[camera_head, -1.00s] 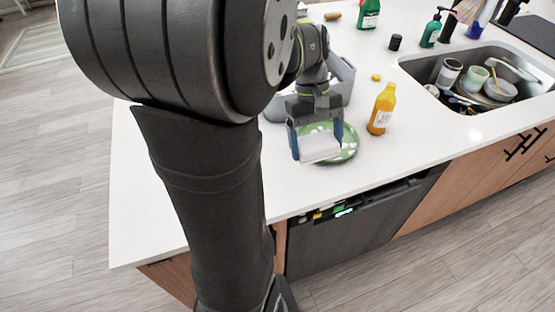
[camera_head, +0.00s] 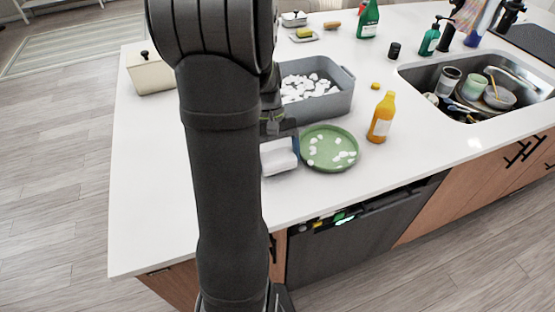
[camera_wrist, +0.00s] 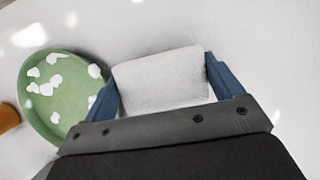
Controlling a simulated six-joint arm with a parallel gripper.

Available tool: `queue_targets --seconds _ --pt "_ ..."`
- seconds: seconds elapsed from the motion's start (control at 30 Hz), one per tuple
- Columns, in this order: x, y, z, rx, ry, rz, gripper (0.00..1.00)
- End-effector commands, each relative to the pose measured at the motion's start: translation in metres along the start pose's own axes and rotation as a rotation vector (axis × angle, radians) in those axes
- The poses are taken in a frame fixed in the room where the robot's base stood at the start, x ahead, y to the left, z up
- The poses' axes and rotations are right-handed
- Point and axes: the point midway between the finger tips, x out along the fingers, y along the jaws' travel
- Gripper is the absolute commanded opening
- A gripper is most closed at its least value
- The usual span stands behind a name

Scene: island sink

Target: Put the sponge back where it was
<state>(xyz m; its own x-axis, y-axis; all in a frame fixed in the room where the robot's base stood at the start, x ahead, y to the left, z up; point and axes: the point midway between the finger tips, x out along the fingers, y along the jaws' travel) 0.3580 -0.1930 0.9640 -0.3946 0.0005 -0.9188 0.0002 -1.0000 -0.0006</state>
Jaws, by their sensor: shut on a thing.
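A white sponge (camera_head: 279,155) is held in my gripper (camera_wrist: 162,85), just left of the green plate in the head view. In the wrist view the sponge (camera_wrist: 162,78) fills the space between the two blue fingers, which press on its sides. The arm hides part of the gripper in the head view. I cannot tell whether the sponge touches the counter. The green plate (camera_head: 322,165) lies on the counter with several white bits on it; it also shows in the wrist view (camera_wrist: 45,110).
A grey tub (camera_head: 330,106) with white pieces stands behind the plate. An orange bottle (camera_head: 381,118) stands right of it. A small dish with a yellow-green block (camera_head: 304,35) lies at the back. A beige box (camera_head: 151,75) is at the left. The left counter (camera_head: 150,190) is clear.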

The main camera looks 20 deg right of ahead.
Motion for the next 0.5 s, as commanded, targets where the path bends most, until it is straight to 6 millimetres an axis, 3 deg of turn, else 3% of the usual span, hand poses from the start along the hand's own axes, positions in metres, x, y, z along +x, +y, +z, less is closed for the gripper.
queue_targets --seconds 0.1,0.47,0.5 --pt "0.015 0.0 -0.006 0.0 -0.001 0.0 0.64" --pt "0.018 0.0 -0.008 0.001 0.0 0.0 0.64" --pt "0.018 0.001 -0.008 0.001 0.001 0.0 0.9"
